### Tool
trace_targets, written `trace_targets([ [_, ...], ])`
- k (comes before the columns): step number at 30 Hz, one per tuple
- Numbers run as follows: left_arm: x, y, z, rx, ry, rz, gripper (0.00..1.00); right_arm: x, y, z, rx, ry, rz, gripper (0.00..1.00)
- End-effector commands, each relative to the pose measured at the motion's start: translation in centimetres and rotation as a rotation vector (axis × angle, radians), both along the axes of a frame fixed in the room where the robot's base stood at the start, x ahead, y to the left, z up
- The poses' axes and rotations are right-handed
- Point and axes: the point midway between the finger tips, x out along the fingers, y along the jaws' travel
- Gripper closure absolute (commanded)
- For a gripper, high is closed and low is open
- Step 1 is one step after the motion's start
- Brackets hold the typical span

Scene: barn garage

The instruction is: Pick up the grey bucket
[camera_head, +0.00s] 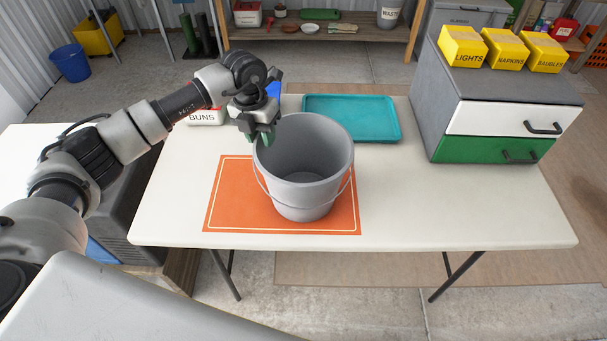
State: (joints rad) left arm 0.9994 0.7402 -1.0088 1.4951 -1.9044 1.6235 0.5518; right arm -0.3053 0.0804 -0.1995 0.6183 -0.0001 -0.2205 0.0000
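The grey bucket (303,184) stands upright on an orange mat (228,199) on the white table. It looks empty, and its wire handle hangs down around its front and sides. The bucket is on the mat, not visibly lifted. My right gripper is not in view.
A teal tray (379,128) lies behind the bucket. A grey drawer unit (434,119) with white and green drawers stands at the right, with yellow boxes (503,52) on top. A container labelled BUNS (204,117) is behind my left arm. The table's front right is clear.

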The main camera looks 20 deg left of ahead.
Motion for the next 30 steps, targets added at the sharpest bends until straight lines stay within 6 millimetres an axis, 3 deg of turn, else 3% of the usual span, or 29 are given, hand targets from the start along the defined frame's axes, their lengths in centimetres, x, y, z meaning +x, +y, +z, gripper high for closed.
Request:
trace_targets([
  [7, 0.0, -0.7, -3.5, -0.001, 0.005, -0.001, 0.67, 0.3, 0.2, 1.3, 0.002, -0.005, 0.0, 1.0],
  [16, 0.0, -0.7, -4.2, 0.0, 0.001, 0.0, 0.67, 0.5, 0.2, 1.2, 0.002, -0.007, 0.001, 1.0],
  [17, 0.0, -0.7, -4.2, 0.0, 0.001, 0.0, 0.69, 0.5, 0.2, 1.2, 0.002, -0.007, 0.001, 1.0],
  [23, 0.0, -0.7, -4.2, 0.0, 0.001, -0.001, 0.99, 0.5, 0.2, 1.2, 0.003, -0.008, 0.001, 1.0],
  [30, 0.0, -0.7, -4.2, 0.0, 0.001, 0.0, 1.0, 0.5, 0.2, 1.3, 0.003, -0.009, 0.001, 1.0],
])
